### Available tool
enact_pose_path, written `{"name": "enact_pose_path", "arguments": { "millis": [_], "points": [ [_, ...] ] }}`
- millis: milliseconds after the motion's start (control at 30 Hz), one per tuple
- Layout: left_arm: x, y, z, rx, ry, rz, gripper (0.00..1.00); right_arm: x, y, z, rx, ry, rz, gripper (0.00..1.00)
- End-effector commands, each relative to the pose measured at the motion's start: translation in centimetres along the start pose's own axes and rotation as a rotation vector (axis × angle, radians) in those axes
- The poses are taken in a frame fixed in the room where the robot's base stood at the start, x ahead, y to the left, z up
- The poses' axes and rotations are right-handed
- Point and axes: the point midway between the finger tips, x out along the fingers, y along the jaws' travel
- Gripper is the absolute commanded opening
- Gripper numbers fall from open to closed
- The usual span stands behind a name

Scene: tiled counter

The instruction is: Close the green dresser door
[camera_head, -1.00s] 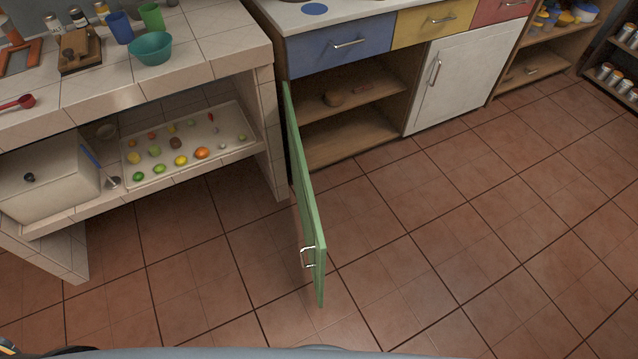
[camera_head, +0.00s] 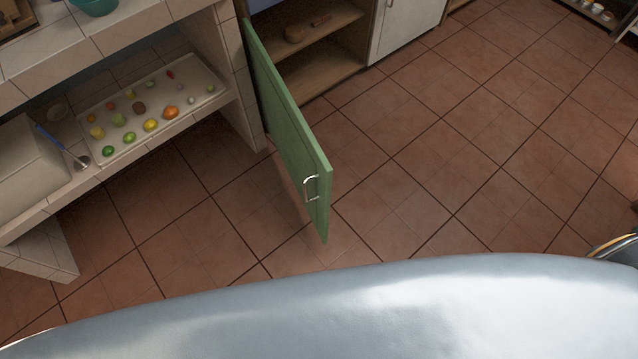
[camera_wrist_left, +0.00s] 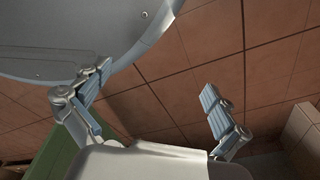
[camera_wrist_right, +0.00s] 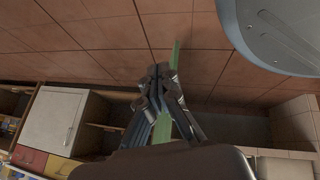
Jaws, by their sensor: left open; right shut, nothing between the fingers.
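The green dresser door (camera_head: 290,135) stands open in the head view, jutting out from the dresser over the tiled floor. Its metal handle (camera_head: 311,187) is near the free end, on the face turned left. In the left wrist view my left gripper (camera_wrist_left: 156,82) is open and empty, with part of the green door (camera_wrist_left: 58,152) at lower left. In the right wrist view my right gripper (camera_wrist_right: 160,78) is shut and empty. The green door (camera_wrist_right: 176,56) shows edge-on behind its fingers, which hide part of it; I cannot tell whether they touch.
The dresser's open shelves (camera_head: 322,65) hold small items, with a closed white door (camera_head: 405,25) beside them. A tiled counter with a tray (camera_head: 200,75) of several colored pieces stands left of the green door. The floor (camera_head: 440,150) right of it is clear.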

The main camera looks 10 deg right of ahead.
Motion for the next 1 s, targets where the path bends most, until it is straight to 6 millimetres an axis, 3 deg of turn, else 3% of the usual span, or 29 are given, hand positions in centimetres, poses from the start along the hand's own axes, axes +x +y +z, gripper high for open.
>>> {"name": "enact_pose_path", "arguments": {
  "millis": [33,167,200,300,400,500,633,767,1000],
  "points": [
    [1.8,0.0,-1.7,-0.002,0.018,-0.001,0.99,1.6,1.2,-2.6,-0.13,0.121,0.055,0.0],
    [1.6,-0.2,-5.7,-0.008,0.041,-0.004,0.99,-0.1,4.1,-11.2,-0.472,0.405,0.221,0.0],
    [1.3,-0.3,-6.8,-0.01,0.049,-0.005,0.99,-1.2,4.6,-13.7,-0.575,0.486,0.281,0.0],
    [0.2,-0.5,-9.0,-0.014,0.065,-0.008,0.99,-4.6,5.2,-18.9,-0.804,0.653,0.427,0.0],
    [-1.0,-0.6,-10.4,-0.017,0.076,-0.01,0.99,-8.1,5.1,-22.5,-0.979,0.774,0.555,0.0],
    [-2.1,-0.7,-11.3,-0.019,0.083,-0.011,0.99,-10.7,4.8,-24.5,-1.09,0.847,0.643,0.0],
    [-2.9,-0.7,-11.7,-0.019,0.086,-0.012,0.99,-12.2,4.7,-25.9,-1.15,0.885,0.695,0.0],
    [-3.1,-0.8,-11.8,-0.02,0.086,-0.012,0.99,-11.9,4.8,-27.1,-1.154,0.889,0.701,0.0],
    [-3.2,-0.8,-11.8,-0.019,0.087,-0.012,0.99,-9.5,5.0,-31.3,-1.15,0.888,0.701,0.0]
  ]
}}
